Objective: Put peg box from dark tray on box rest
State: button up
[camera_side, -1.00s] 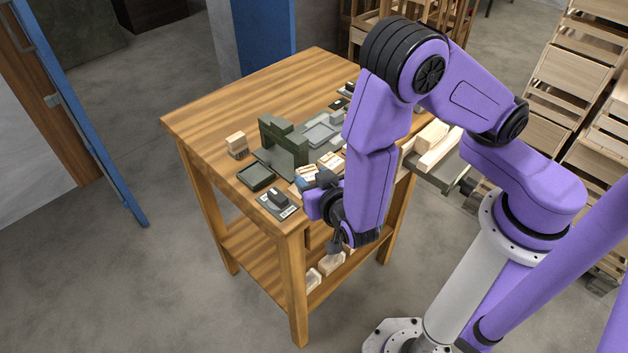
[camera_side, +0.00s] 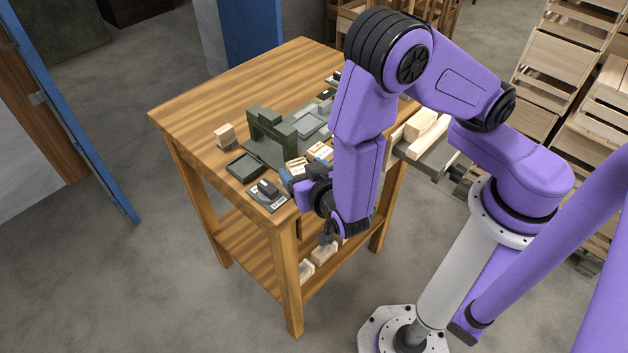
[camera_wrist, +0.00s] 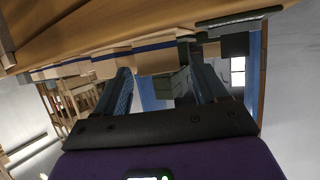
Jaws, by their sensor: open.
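My gripper (camera_side: 290,178) is at the near edge of the table, its blue fingers close to small pale wooden boxes (camera_side: 297,166). In the wrist view my gripper (camera_wrist: 160,72) has its two fingers apart. A pale wooden box with a blue band (camera_wrist: 155,57) lies ahead, between or just beyond the fingertips; I cannot tell which. A dark shallow tray (camera_side: 245,167) lies on the table to the left and looks empty. I cannot tell which box is the peg box, or which piece is the box rest. My arm hides part of the table's right side.
A dark green arch-like block (camera_side: 270,132) stands behind the boxes. A pale block on a dark base (camera_side: 225,136) stands at the left. A dark device on a plate (camera_side: 267,194) is near the front corner. The table's (camera_side: 205,100) far left is clear.

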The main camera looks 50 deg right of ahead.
jog(key=v, duration=1.2)
jog(key=a+n+g+y, duration=0.3)
jog(key=a+g+y, duration=0.1)
jog(key=a+y, duration=0.3)
jog(key=s+r+n+g+y, duration=0.5)
jog(key=s+n+g, duration=0.1)
jog(key=g, duration=0.1)
jog(key=s+d+r+n+h, duration=0.1)
jog(key=d+r+n+h, duration=0.1)
jog(key=d, duration=0.9)
jog(key=s+d+r+n+g+h, duration=0.1)
jog(key=s+d+r+n+h, duration=0.1)
jog(key=d+n, duration=0.4)
jog(key=d+r+h, duration=0.1)
jog(key=d+h, duration=0.1)
jog(key=d, duration=0.3)
jog(key=shift+d, duration=0.2)
